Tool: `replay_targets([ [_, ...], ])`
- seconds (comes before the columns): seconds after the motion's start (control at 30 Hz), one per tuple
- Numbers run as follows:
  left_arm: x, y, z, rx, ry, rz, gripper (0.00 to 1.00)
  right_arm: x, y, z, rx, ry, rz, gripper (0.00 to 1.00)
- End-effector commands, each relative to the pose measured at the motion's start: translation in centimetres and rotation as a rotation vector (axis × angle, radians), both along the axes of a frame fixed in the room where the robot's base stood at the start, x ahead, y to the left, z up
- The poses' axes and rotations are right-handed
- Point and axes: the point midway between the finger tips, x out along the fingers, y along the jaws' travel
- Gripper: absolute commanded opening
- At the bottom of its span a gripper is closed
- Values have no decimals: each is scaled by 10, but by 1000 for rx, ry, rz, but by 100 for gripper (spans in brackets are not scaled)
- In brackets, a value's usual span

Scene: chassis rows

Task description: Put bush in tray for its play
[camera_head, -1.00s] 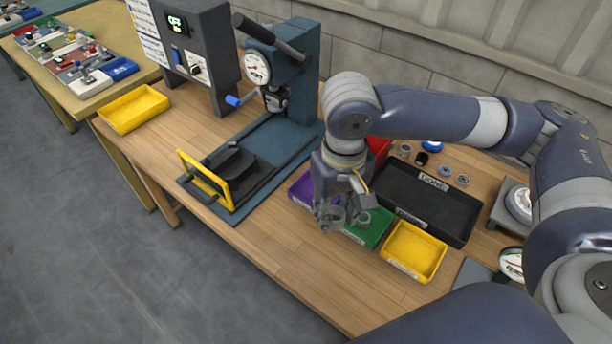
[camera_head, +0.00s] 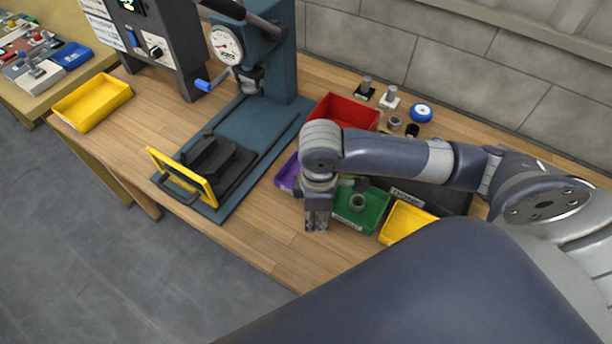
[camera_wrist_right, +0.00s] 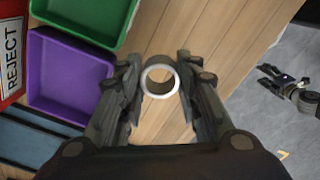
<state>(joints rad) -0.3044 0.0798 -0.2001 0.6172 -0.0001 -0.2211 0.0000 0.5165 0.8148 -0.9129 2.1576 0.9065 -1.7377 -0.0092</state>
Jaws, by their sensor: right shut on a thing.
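My right gripper (camera_head: 316,222) points down over the wooden bench, just in front of the purple and green trays. In the right wrist view, its fingers (camera_wrist_right: 160,85) are shut on a grey ring-shaped bush (camera_wrist_right: 160,82), seen end-on with its bore open. In the head view the fingers hide that bush. The green tray (camera_head: 376,219) has another grey bush (camera_head: 357,203) in it. The purple tray (camera_head: 287,176) is partly behind my wrist; its visible inside is empty in the wrist view (camera_wrist_right: 70,78). The yellow tray (camera_head: 402,222) is partly covered by my arm.
A red tray (camera_head: 345,112), labelled REJECT in the wrist view, stands behind. A black tray (camera_head: 455,199) lies partly under my arm. A gauge press (camera_head: 273,60) with a yellow-framed fixture (camera_head: 184,176) stands left. Small parts sit at the back. Bare wood (camera_head: 285,240) lies in front.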

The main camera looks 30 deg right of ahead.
Motion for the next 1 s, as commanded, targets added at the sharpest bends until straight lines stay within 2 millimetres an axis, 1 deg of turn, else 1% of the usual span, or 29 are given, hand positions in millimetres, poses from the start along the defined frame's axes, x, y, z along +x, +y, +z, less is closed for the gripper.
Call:
replay_targets([
  [0.03, 13, -1, 4, -2, -19, 0, 52, 11, -4, 1, -2, -2, -5, 1],
  [0.1, 23, -2, 8, -5, -35, 0, 52, 27, -9, 1, -1, -3, -6, 1],
  [0.17, 26, -2, 11, -4, -39, 0, 52, 41, -14, -1, 0, -1, -5, 1],
  [0.27, 22, -2, 13, -3, -33, 0, 52, 62, -22, -3, 0, -1, -6, 1],
  [0.4, 10, -1, 17, -1, -14, 0, 52, 91, -32, -6, 0, -1, -6, 1],
  [0.5, 1, 0, 19, 0, -2, 0, 52, 110, -37, -8, 1, -2, -4, 1],
  [0.6, -4, 0, 21, 0, 6, 0, 52, 125, -43, -10, 1, 0, -5, 1],
  [0.7, -4, 0, 22, 1, 7, 0, 52, 134, -46, -11, 2, -1, -3, 1],
  [0.83, -2, 0, 23, 1, 3, 0, 52, 139, -48, -14, 2, 0, -1, 1],
  [1.0, 6, 0, 31, -1, -8, 0, 52, 138, -48, -35, 1, 3, -2, 1],
])
